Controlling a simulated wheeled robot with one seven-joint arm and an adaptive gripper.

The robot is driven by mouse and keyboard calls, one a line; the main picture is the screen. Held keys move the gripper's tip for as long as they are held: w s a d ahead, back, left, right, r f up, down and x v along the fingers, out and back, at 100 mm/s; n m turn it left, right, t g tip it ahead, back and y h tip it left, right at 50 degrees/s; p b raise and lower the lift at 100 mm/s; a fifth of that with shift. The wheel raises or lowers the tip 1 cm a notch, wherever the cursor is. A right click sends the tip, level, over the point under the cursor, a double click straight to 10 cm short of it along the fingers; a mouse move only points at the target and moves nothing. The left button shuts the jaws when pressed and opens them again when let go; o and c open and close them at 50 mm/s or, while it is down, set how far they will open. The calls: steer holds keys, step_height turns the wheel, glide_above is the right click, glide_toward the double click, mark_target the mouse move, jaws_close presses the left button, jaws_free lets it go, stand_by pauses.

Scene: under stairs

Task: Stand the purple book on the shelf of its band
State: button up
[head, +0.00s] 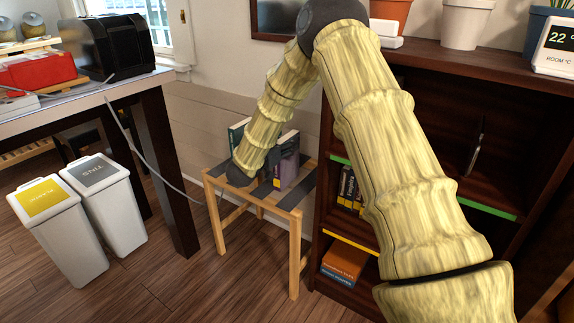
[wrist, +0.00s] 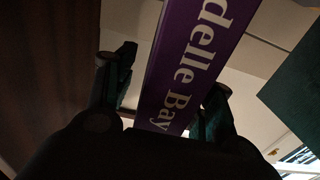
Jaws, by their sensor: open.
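The purple book (head: 288,169) stands upright on a small wooden stool (head: 291,206), among other books. In the wrist view, its purple spine (wrist: 197,60) with white lettering runs between the fingers of my gripper (wrist: 172,75). The fingers are open, one on each side of the spine; I cannot tell whether either touches it. The dark bookcase (head: 325,205) on the right has shelf edges with a green band (head: 487,208) and a yellow band (head: 350,241).
A green book (head: 238,132) stands on the stool behind my arm. My arm hides part of the bookcase. Two bins (head: 105,200) and a desk (head: 165,150) are at left.

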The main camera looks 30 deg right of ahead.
steer(key=shift+w+d, duration=0.2)
steer(key=shift+d, duration=0.2)
steer(key=shift+c, duration=0.4)
jaws_close()
steer(key=shift+r, duration=0.1)
